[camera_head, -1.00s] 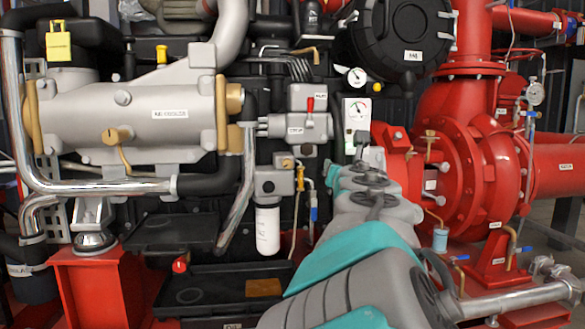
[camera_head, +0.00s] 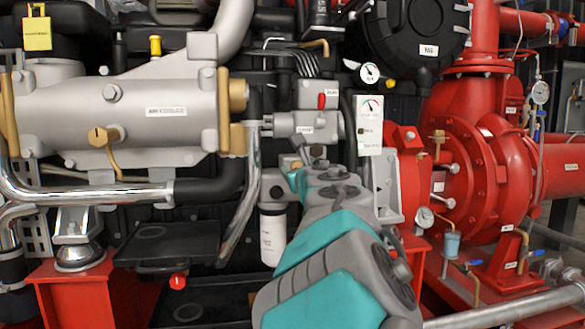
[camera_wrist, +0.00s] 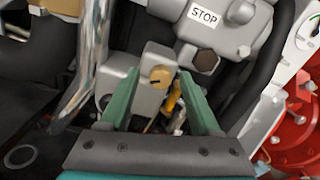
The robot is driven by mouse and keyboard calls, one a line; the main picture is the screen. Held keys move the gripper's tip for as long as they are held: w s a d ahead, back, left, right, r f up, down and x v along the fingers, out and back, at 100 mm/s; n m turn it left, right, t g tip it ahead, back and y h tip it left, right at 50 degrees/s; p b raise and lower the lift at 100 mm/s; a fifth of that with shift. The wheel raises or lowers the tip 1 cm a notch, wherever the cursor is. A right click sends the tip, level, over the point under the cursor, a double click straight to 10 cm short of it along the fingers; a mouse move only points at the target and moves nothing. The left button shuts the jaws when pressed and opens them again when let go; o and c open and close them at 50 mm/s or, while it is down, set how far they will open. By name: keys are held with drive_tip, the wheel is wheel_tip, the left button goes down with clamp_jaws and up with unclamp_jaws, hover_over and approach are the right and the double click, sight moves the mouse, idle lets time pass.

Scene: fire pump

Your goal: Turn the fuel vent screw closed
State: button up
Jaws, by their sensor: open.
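The fuel vent screw, as far as I can judge, is the brass slotted screw (camera_wrist: 160,77) on the grey filter head (camera_wrist: 152,99) in the wrist view. Its dark slot lies roughly level in that picture. My gripper (camera_wrist: 160,73) is open, with one teal finger on each side of the screw and a gap to it on both sides; I cannot tell the depth gap. The white filter (camera_head: 272,235) shows below, left of my arm.
The stop valve block (camera_head: 305,122) with a red lever sits just above my gripper. A chrome pipe (camera_wrist: 88,60) runs close on the left. A yellow-handled part (camera_wrist: 174,98) lies beside the screw. A gauge panel (camera_head: 369,125) and red pump (camera_head: 480,170) stand to the right.

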clamp_jaws()
idle(0.6)
